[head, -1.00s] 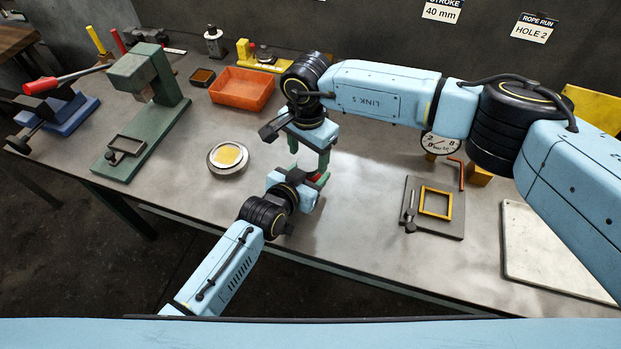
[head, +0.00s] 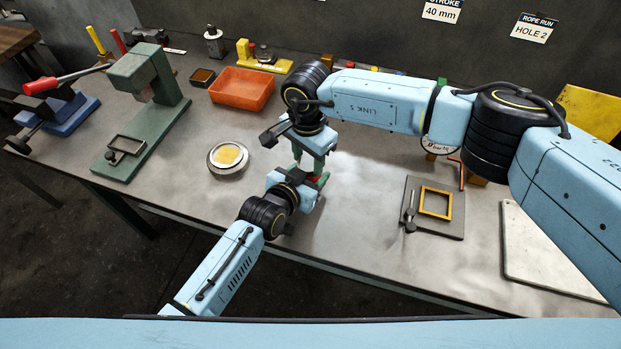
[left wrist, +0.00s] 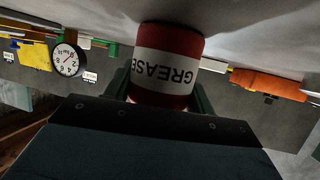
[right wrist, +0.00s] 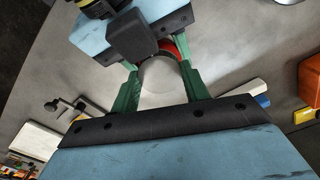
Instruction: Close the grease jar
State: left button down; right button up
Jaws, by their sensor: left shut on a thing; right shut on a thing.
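The grease jar (left wrist: 168,72) is red with a white GREASE label. In the left wrist view it stands between the green fingers of my left gripper (left wrist: 160,92), which is shut on it. In the head view my left gripper (head: 318,180) holds it near the table's middle, and only a bit of red shows. My right gripper (head: 311,160) is directly above, pointing down. In the right wrist view its green fingers are shut on a pale round thing, seemingly the lid (right wrist: 158,78), with a red rim of the jar just beyond. Whether lid and jar touch is hidden.
A round metal dish with a yellow top (head: 228,157) lies left of the grippers. An orange bin (head: 242,88) and a green press (head: 150,75) stand farther back. A plate with a yellow frame (head: 436,203) and a white board (head: 545,250) lie right.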

jog(key=m, duration=0.2)
jog(key=shift+m, duration=0.4)
jog(key=o, duration=1.1)
jog(key=shift+r, duration=0.1)
jog(key=shift+r, duration=2.2)
jog(key=shift+c, duration=0.5)
